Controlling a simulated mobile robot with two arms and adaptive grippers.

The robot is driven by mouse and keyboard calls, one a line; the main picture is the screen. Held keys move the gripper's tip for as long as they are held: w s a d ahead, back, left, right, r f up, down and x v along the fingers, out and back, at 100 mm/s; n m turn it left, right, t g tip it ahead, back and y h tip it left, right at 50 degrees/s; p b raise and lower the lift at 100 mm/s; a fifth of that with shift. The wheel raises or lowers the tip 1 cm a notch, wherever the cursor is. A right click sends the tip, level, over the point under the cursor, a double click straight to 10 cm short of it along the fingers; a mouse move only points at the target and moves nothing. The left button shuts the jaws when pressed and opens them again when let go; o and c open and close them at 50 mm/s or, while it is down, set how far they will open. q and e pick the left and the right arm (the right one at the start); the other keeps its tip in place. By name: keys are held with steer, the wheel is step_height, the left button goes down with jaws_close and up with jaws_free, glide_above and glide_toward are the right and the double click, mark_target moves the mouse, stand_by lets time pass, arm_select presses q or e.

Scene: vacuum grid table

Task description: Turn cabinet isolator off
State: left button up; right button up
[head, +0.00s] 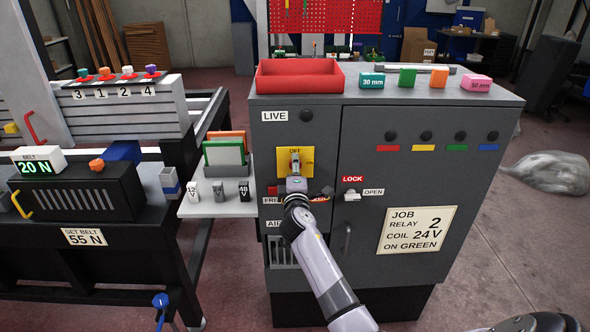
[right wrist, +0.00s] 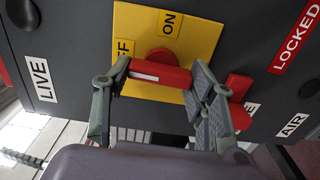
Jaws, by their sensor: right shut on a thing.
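The grey cabinet (head: 305,210) stands in the middle of the head view with a LIVE label on its left door. The isolator's yellow plate (head: 283,157) has OFF at the top and ON at the right. My right gripper (head: 295,172) is at the plate. In the right wrist view, its fingers (right wrist: 160,82) are shut on the red isolator handle (right wrist: 158,77), one finger at each end. The handle's white stripe lies on the OFF side, and the handle looks about upright in the head view. My left gripper is not in view.
A white latch (head: 352,196) between LOCK and OPEN labels sits right of the isolator. A red tray (head: 300,89) and several coloured blocks rest on the cabinet top. A white side shelf (head: 215,207) with small blocks is at the left. A job card (head: 417,229) is on the right door.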

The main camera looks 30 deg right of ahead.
steer(key=shift+a+f+n, duration=0.1)
steer(key=shift+n, duration=0.3)
steer(key=o, duration=1.1)
steer(key=shift+o, duration=0.2)
steer(key=shift+s, duration=0.1)
steer(key=v, duration=1.2)
